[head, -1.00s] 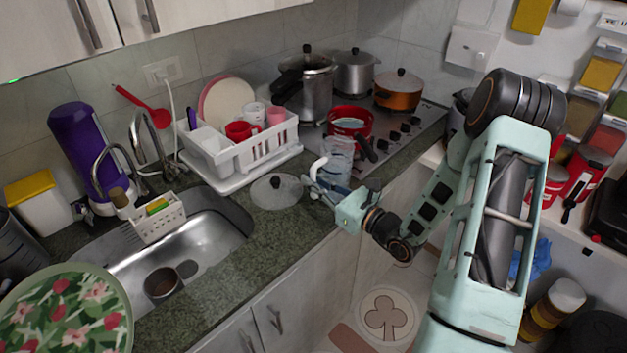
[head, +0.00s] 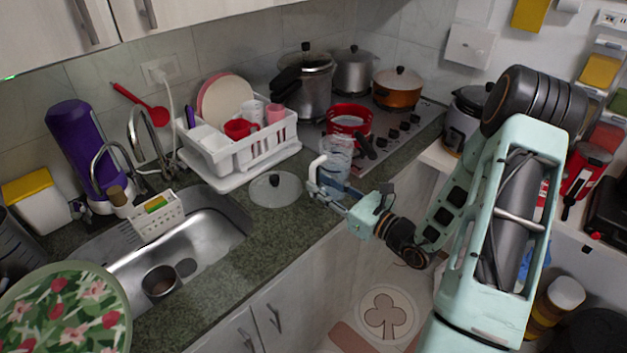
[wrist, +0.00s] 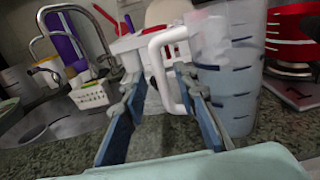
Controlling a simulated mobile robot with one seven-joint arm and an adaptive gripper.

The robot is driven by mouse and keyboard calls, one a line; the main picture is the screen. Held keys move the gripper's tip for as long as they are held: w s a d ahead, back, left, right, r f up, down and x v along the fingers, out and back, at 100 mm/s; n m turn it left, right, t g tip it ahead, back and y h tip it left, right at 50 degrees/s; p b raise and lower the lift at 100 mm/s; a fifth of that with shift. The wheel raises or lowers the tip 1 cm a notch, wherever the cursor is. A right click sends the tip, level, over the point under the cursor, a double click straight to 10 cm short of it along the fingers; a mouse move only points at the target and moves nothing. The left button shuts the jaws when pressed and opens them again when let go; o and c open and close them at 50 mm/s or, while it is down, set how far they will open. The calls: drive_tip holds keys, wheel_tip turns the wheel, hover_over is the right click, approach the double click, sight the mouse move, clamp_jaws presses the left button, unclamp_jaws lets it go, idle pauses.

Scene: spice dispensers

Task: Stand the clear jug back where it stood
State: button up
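The clear jug (head: 337,158) is upright at the counter's front edge, beside the stove, with its white handle facing left. It fills the right of the wrist view (wrist: 232,75), with marks on its wall. Its base appears to rest on the counter, partly hidden by a finger. My gripper (head: 328,192) is at the jug's handle side. In the wrist view my gripper (wrist: 158,92) has its fingers spread, with the handle (wrist: 158,70) between them and space to the left finger. The right finger lies between the handle's outer bar and the jug body; contact there is unclear.
A glass lid (head: 275,189) lies on the counter left of the jug. The white dish rack (head: 238,165) stands behind it. A red pan (head: 349,121) on the stove (head: 415,120) is close behind the jug. The sink (head: 205,235) is at left.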

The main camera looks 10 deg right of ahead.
drive_tip(key=b+v, duration=0.1)
drive_tip(key=v, duration=0.7)
drive_tip(key=shift+s, duration=0.2)
drive_tip(key=shift+d, duration=0.15)
